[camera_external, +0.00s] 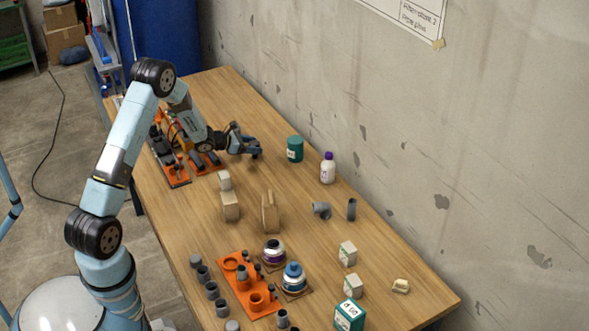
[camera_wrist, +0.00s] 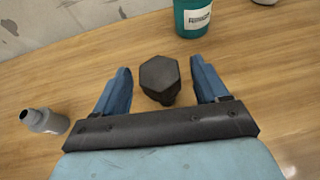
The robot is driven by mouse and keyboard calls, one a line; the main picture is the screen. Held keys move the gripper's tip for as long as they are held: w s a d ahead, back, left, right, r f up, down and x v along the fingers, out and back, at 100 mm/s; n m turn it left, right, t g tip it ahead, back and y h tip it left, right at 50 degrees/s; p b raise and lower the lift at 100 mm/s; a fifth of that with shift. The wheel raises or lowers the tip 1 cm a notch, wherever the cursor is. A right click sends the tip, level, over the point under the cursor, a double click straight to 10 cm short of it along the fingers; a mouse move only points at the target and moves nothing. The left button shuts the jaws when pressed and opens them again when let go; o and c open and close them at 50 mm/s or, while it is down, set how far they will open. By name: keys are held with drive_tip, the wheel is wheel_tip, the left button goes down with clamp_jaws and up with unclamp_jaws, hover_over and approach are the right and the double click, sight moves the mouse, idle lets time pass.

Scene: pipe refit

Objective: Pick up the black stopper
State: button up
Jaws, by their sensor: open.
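The black stopper (camera_wrist: 159,78) has a hexagonal top and stands on the wooden table in the wrist view. My gripper (camera_wrist: 160,70) is open, with one blue finger on each side of the stopper. A gap shows between the stopper and each finger, and nothing is held. In the external view my gripper (camera_external: 250,147) is low over the far part of the table, left of the teal jar (camera_external: 295,149). The stopper is hard to separate from the dark fingers in that view.
The teal jar also shows in the wrist view (camera_wrist: 193,17), beyond the stopper. A grey fitting (camera_wrist: 46,121) lies at left. An orange tray (camera_external: 177,179) sits left of my gripper. A purple-capped bottle (camera_external: 327,168) stands right of the jar. Bare table surrounds the stopper.

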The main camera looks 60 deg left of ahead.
drive_tip(key=shift+x, duration=1.45)
drive_tip(key=c, duration=1)
